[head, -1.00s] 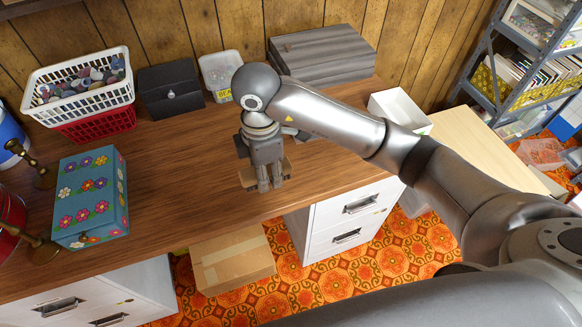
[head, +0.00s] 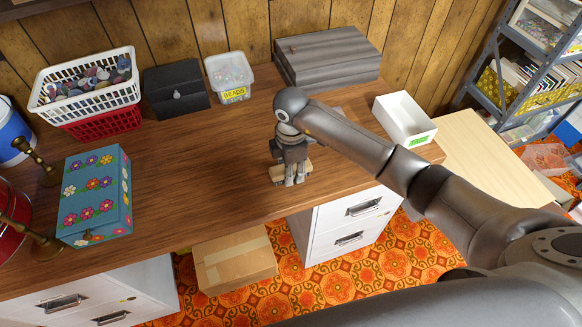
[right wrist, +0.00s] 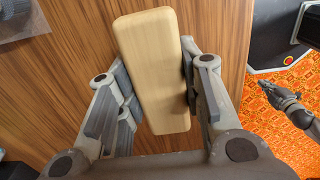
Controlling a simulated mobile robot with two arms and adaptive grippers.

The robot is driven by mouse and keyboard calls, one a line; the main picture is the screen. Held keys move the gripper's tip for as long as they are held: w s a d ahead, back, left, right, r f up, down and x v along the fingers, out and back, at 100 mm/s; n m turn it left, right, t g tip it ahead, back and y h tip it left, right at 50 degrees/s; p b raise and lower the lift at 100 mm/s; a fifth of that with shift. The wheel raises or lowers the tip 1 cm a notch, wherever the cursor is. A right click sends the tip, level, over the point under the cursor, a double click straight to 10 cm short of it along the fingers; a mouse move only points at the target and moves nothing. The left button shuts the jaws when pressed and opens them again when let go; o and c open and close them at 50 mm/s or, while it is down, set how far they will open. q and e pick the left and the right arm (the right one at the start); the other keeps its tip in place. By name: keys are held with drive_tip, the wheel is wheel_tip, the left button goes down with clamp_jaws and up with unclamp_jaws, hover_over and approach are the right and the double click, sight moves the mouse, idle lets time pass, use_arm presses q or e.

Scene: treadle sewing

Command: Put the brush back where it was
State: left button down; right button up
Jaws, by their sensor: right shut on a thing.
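The brush shows as a pale wooden block (right wrist: 152,70) in the right wrist view, lying between the fingers of my right gripper (right wrist: 160,95). My right gripper (head: 290,180) is shut on it, pointing down over the front part of the wooden desk (head: 200,185). In the head view, parts of the brush (head: 277,174) stick out on both sides of the fingers. Its bristles are hidden, and I cannot tell whether it touches the desk. Another gripper, seemingly my left (right wrist: 285,100), shows small in the right wrist view over the floor; its jaws are unclear.
A beads tub (head: 230,78), black box (head: 176,90), basket (head: 85,90) and grey case (head: 327,55) stand along the back. A white open box (head: 403,120) is at the right, a flowered box (head: 95,195) at the left. The desk's middle is clear.

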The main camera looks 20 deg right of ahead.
drive_tip(key=shift+f, duration=0.15)
drive_tip(key=o, duration=1)
wheel_tip(320, 180, up, 12)
drive_tip(key=shift+r+b, duration=0.2)
drive_tip(key=shift+b, duration=0.25)
